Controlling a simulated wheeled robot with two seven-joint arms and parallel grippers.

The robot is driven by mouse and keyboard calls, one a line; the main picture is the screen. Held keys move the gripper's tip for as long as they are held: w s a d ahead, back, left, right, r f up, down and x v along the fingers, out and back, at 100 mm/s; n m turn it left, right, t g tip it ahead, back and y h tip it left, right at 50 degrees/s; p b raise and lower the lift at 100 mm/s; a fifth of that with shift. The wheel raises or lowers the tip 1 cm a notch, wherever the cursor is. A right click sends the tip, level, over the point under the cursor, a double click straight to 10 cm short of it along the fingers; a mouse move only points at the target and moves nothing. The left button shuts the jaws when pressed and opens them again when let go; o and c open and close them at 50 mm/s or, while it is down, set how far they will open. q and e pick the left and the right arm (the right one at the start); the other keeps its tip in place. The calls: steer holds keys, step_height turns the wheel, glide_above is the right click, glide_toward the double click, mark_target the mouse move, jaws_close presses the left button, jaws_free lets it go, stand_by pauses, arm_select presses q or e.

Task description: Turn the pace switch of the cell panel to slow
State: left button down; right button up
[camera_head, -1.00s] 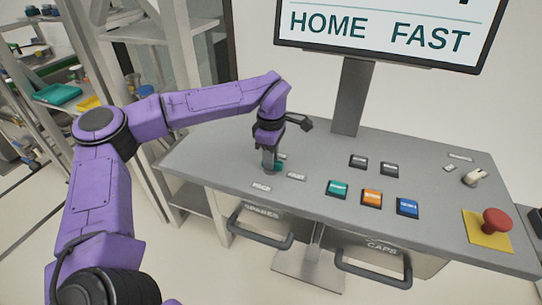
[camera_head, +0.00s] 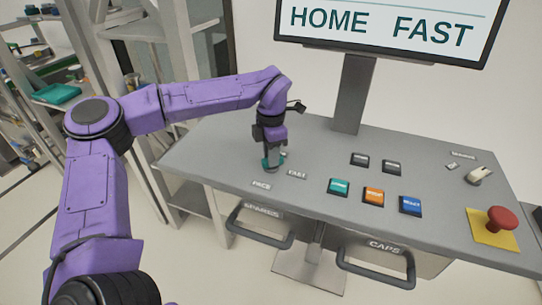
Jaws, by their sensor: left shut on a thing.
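The cell panel (camera_head: 220,150) is a grey sloped desk. The pace switch (camera_head: 281,160), a teal knob, sits at its left part, mostly hidden by my left gripper (camera_head: 272,164). That gripper points down and is shut on the knob. A small PACE label (camera_head: 261,186) lies just in front of it, and a second label (camera_head: 297,174) to its right is hard to read. The screen (camera_head: 385,28) above reads HOME and FAST. Which way the knob points cannot be told. My right gripper is not in view.
Teal (camera_head: 339,187), orange (camera_head: 373,196) and blue (camera_head: 409,205) buttons sit right of the switch, with two dark ones behind. A red mushroom button (camera_head: 502,220) on a yellow plate and a pale switch (camera_head: 479,176) are at the right. Shelving (camera_head: 185,75) stands at the left.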

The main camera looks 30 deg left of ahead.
arm_select(q)
steer(key=n+b, duration=0.2)
steer(key=n, duration=0.3)
steer(key=shift+f+n+b, duration=0.15)
steer(key=shift+n+b, duration=1.15)
steer(key=shift+n, duration=0.9)
steer(key=shift+r, duration=0.2)
steer(key=c, duration=0.9)
jaws_free()
step_height(320, 180, up, 10)
steer(key=shift+r+b, duration=0.25)
steer(key=shift+b, duration=0.1)
